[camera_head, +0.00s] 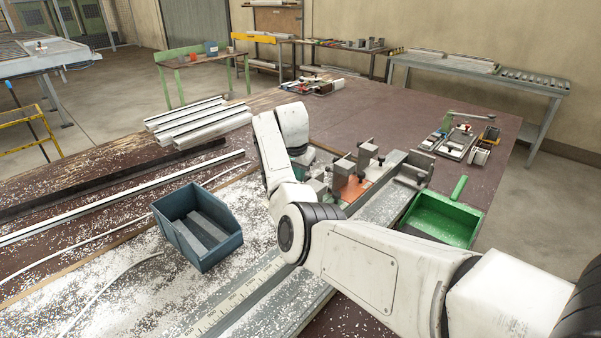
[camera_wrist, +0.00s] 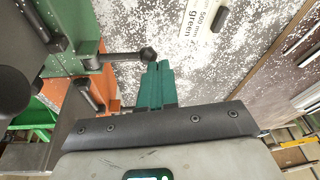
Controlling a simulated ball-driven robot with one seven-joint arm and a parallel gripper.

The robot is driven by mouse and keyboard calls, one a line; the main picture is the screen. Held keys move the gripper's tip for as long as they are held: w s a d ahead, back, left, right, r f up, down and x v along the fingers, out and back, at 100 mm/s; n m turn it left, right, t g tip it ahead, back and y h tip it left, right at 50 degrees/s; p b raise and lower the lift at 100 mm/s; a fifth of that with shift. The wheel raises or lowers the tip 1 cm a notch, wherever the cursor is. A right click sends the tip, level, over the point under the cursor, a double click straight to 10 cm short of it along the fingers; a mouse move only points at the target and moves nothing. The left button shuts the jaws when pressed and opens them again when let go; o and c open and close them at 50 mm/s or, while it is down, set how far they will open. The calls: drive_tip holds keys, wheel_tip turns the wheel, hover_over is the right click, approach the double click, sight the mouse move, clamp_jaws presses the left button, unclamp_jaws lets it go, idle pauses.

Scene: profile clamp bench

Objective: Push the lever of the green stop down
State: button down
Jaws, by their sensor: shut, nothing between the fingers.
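In the wrist view the green stop (camera_wrist: 72,62) is at the upper left. Its lever (camera_wrist: 122,57) sticks out to the right from the green body and ends in a dark ball knob (camera_wrist: 148,54). My gripper (camera_wrist: 157,66) has its teal fingers together and empty. The fingertips are right beside the knob; I cannot tell whether they touch. In the head view my arm hides the fingertips and most of the green stop.
A label reading "500 mm green" (camera_wrist: 200,18) lies beyond the fingers. An orange stop (camera_head: 352,188) stands close by on the rail. A blue bin (camera_head: 198,228) and a green tray (camera_head: 440,220) flank the rail.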

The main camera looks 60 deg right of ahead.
drive_tip(key=shift+w+f, duration=0.1)
drive_tip(key=shift+f, duration=0.25)
idle(0.3)
drive_tip(key=shift+r, duration=0.1)
